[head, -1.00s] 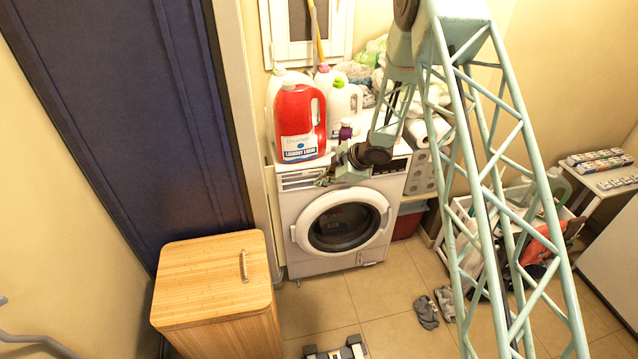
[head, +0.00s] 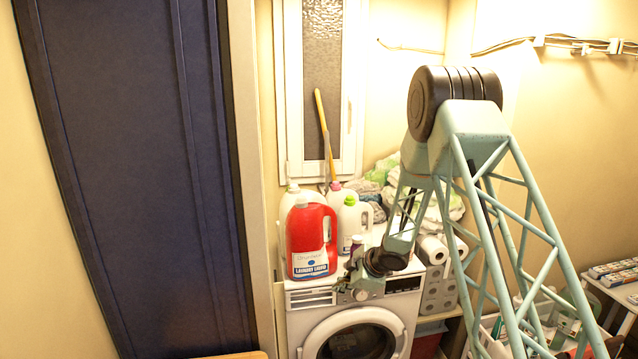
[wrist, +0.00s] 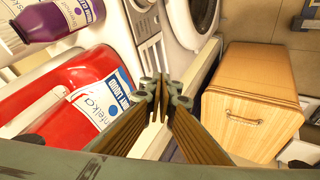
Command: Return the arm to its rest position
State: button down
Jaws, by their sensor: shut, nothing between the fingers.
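My gripper (head: 345,283) is in front of the top edge of the washing machine (head: 407,318), just right of the red laundry bottle (head: 307,240). In the wrist view its fingers (wrist: 164,100) are together with nothing between them. The red bottle (wrist: 75,105) lies close on the left of that view, and I cannot tell whether it touches the gripper. My lattice arm rises from the lower right, bends at a dark joint and comes down to the washer.
White bottles (head: 352,217), paper rolls (head: 436,280) and a heap of cloth (head: 440,205) crowd the washer top. A wooden hamper (wrist: 252,100) stands on the floor. A dark blue door (head: 130,170) is on the left. A loaded crate (head: 490,340) is at lower right.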

jog(key=s+d+r+m+t+h, duration=0.1)
jog(key=d+r+m, duration=0.15)
jog(key=r, duration=0.45)
jog(key=s+d+r+m+h, duration=0.1)
jog(key=d+r, duration=0.3)
jog(key=r, duration=0.2)
jog(key=s+d+r+m+t+h, duration=0.1)
jog(key=s+d+r+h, duration=0.1)
jog(key=d+r, duration=0.35)
jog(key=s+d+r+m+h+b, duration=0.1)
jog(key=s+d+r+m, duration=0.15)
jog(key=s+r, duration=0.5)
jog(key=s+d+r+m+h+b, duration=0.1)
jog(key=s+d+r+m, duration=0.15)
jog(key=s+r, duration=0.5)
jog(key=s+d+r+m+g+h, duration=0.15)
jog(key=s+r, duration=0.25)
jog(key=s, duration=0.7)
jog(key=s+d+r+m+g+y, duration=0.1)
jog(key=s+r+m, duration=0.2)
jog(key=s, duration=0.8)
jog(key=s+a+m, duration=0.1)
jog(key=s+a, duration=0.1)
jog(key=s, duration=1)
jog(key=s+a+f+m+g+y+b, duration=0.1)
jog(key=s+a+m, duration=0.1)
jog(key=s, duration=1.1)
jog(key=shift+s+a+f+m, duration=0.25)
jog(key=shift+a+m, duration=0.05)
jog(key=shift+a, duration=0.55)
